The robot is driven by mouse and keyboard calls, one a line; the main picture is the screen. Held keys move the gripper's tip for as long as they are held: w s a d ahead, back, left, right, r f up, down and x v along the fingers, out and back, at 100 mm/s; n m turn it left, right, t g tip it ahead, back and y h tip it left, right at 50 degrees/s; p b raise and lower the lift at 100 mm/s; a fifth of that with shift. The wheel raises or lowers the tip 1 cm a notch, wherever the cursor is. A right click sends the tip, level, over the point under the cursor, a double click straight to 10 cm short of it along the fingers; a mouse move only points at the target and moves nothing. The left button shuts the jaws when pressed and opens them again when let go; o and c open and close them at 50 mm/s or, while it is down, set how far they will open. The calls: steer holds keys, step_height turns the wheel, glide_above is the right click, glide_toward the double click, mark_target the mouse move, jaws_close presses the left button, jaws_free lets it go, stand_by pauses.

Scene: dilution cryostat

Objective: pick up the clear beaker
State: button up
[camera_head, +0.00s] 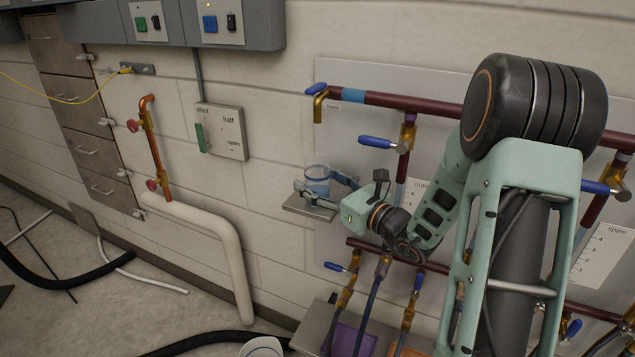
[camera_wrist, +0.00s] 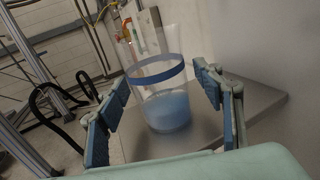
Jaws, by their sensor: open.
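The clear beaker (camera_wrist: 160,92) stands upright on a small metal shelf (camera_wrist: 250,96). In the head view the beaker (camera_head: 317,178) stands on the wall shelf (camera_head: 308,207), partly behind my gripper. My gripper (camera_wrist: 165,85) is open, with one blue-padded finger on each side of the beaker. A gap shows between the beaker and each finger in the wrist view. In the head view my gripper (camera_head: 328,188) is at shelf height beside the beaker.
A pipe panel with dark red pipes (camera_head: 390,99) and blue-handled valves (camera_head: 378,142) is behind and right of the shelf. A switch box (camera_head: 221,132) and a pale bent pipe (camera_head: 205,222) are on the wall to the left. Hoses (camera_head: 60,283) lie on the floor.

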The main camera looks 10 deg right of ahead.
steer(key=shift+w, duration=0.1)
steer(key=shift+c, duration=0.5)
steer(key=c, duration=1.3)
steer(key=shift+r, duration=0.2)
